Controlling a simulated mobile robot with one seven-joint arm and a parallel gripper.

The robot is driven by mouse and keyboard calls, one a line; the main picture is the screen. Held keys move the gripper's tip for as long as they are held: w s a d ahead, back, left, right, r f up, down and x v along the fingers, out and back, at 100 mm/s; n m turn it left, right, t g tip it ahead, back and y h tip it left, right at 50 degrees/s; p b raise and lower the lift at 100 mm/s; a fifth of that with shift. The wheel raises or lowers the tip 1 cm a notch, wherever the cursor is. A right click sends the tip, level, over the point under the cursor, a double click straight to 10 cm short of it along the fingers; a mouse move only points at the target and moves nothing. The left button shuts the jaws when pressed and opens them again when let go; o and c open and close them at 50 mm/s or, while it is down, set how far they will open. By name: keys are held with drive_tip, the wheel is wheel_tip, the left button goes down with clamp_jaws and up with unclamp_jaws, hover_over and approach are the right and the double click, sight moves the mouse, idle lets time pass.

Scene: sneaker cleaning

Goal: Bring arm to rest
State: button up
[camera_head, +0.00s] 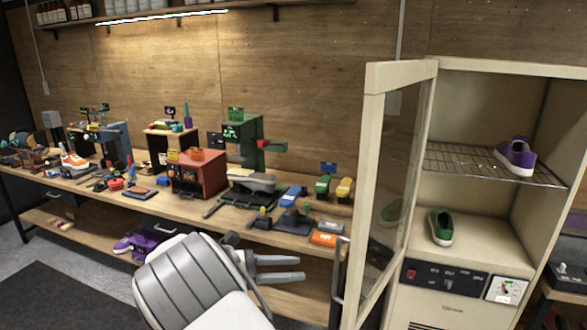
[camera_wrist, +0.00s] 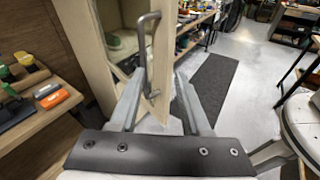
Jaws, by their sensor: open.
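My gripper (camera_head: 281,269) is open and empty in front of the workbench, left of the cabinet's open door. In the wrist view my gripper (camera_wrist: 158,90) has its two fingers spread, with the metal door handle (camera_wrist: 146,50) showing between and beyond them. I cannot tell how close the fingers are to the handle. In the head view the glass door (camera_head: 391,170) stands swung open. Inside the cabinet (camera_head: 530,67), a purple sneaker (camera_head: 516,157) sits on the wire rack and a green sneaker (camera_head: 440,226) sits below it.
The workbench (camera_head: 330,222) is crowded with tools, brushes, a red box (camera_head: 198,173) and an orange and white sneaker (camera_head: 74,160). Purple shoes (camera_head: 140,243) lie on the lower shelf. The wrist view shows open floor (camera_wrist: 237,65) with a dark mat (camera_wrist: 212,88).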

drive_tip(key=s+d+r+m+g+y, duration=0.25)
drive_tip(key=s+d+m+y, duration=0.2)
drive_tip(key=d, duration=0.25)
drive_tip(key=s+d+r+m+g+y, duration=0.2)
drive_tip(key=s+d+r+m+y, duration=0.25)
drive_tip(key=s+d, duration=0.2)
drive_tip(key=s+d+r+m+t+y+b, duration=0.1)
drive_tip(key=s+d+r+m+t+y, duration=0.1)
drive_tip(key=s+m+t+y, duration=0.4)
drive_tip(key=s+r+m, duration=0.1)
drive_tip(key=s+m, duration=0.4)
drive_tip(key=s, duration=0.4)
drive_tip(key=shift+s+r, duration=0.2)
drive_tip(key=shift+s, duration=0.15)
drive_tip(key=shift+w, duration=0.1)
